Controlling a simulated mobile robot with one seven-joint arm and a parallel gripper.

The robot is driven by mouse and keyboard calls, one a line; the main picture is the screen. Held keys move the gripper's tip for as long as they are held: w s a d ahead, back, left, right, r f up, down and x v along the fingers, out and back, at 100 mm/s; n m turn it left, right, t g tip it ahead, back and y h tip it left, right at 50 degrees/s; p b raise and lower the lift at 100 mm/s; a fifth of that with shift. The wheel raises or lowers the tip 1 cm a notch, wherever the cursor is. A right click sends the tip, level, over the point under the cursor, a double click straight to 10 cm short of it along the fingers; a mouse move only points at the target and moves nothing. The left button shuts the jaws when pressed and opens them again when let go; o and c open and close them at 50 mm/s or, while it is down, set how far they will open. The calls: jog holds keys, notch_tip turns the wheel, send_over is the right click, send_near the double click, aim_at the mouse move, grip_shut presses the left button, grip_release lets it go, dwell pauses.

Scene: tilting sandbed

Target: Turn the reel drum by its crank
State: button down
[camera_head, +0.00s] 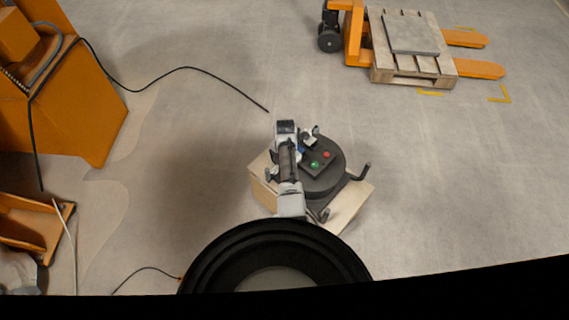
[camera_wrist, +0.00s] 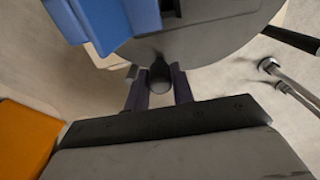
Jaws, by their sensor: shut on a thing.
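The reel drum (camera_head: 334,152) is a dark round disc on a pale wooden box, partly hidden by my arm in the head view. In the wrist view its grey face (camera_wrist: 215,35) fills the upper middle. My gripper (camera_wrist: 160,84) has its two dark fingers either side of a dark round knob, which looks like the crank handle (camera_wrist: 160,76). The fingers are shut on it, close to the disc's edge. In the head view the gripper and held handle are small and mostly hidden behind my arm.
A panel (camera_head: 320,164) with red and green buttons sits at the drum. A dark bent handle (camera_head: 361,173) sticks out right. A black cable (camera_head: 190,69) trails on the floor at upper left. An orange pallet truck with a wooden pallet (camera_head: 398,74) stands at upper right. Floor on the right is clear.

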dwell(0.4)
jog(key=c, duration=1.2)
grip_release()
notch_tip(320, 180, up, 14)
jog(key=shift+f+b, duration=0.1)
jog(key=shift+b, duration=0.25)
